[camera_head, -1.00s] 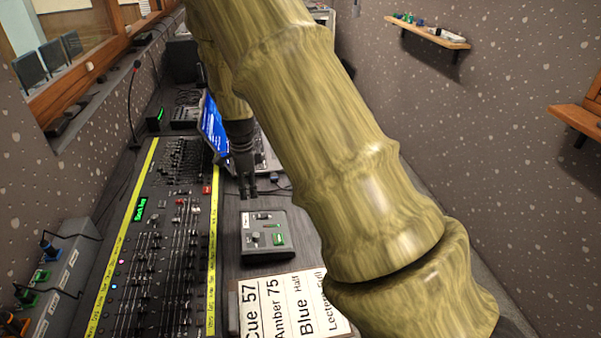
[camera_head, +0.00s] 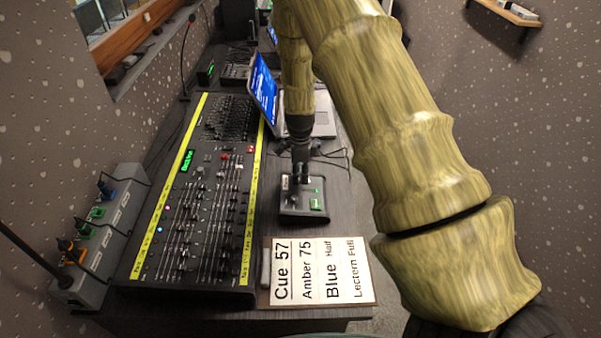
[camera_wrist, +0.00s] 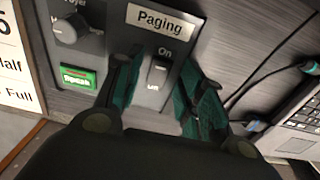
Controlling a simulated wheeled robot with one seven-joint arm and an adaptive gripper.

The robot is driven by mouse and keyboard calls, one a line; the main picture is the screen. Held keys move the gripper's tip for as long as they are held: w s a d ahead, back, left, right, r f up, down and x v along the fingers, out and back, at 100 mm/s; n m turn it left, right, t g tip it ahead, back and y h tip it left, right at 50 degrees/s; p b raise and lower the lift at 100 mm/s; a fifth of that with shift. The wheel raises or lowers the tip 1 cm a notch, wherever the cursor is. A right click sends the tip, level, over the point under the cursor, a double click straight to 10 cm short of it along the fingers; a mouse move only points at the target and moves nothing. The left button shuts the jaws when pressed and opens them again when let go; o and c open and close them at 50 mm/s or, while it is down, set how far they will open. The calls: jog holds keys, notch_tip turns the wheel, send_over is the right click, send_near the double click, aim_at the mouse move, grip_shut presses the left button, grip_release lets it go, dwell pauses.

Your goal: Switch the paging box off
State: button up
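The paging box (camera_head: 303,207) is a small grey box on the desk between the mixing desk and the laptop. In the wrist view its "Paging" label (camera_wrist: 164,20) sits above a rocker switch (camera_wrist: 157,76) marked On at the top and Off at the bottom. A knob (camera_wrist: 71,27) and a green lit display (camera_wrist: 78,77) are beside the switch. My gripper (camera_head: 301,172) is over the box. In the wrist view its two fingers (camera_wrist: 158,98) stand apart on either side of the switch, with nothing between them gripped. Whether they touch the box I cannot tell.
A mixing desk (camera_head: 200,205) with many faders lies to the left. A cue card (camera_head: 318,272) lies in front of the box. A laptop (camera_head: 322,123) with cables stands behind. A grey box with coloured plugs (camera_head: 112,215) is at far left.

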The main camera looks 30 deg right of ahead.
jog(key=shift+f, duration=0.3)
grip_shut()
jog(key=shift+s+d+t+y+b, duration=0.1)
jog(key=shift+d+t+y+b, duration=0.1)
jog(key=shift+t+y, duration=0.35)
jog(key=shift+s+d+t+y+b, duration=0.1)
jog(key=shift+t+y+b, duration=0.15)
jog(key=shift+y, duration=0.5)
grip_release()
jog(key=shift+r, duration=0.1)
